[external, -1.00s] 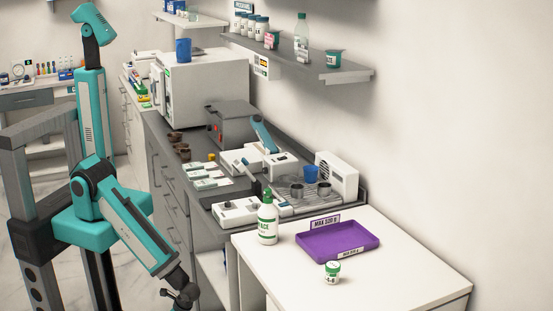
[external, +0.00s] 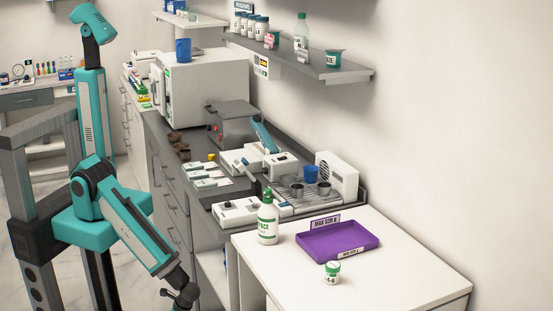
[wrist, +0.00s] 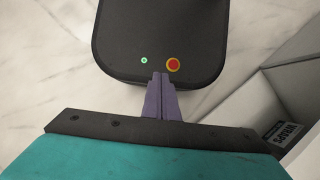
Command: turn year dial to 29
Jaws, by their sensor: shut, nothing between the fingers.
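I cannot make out a year dial for certain in either view. A low white device with dark knobs (external: 238,210) stands at the front of the grey counter; any markings on it are too small to read. Other white devices, one with a blue lever (external: 264,136), stand behind it. In the external view my wrist hangs low at the bottom, left of the counter and well apart from the devices; the fingertips are not clear there.
A white table (external: 420,280) in front holds a purple tray (external: 318,252), a green-capped bottle (external: 267,224) and a small jar (external: 332,273).

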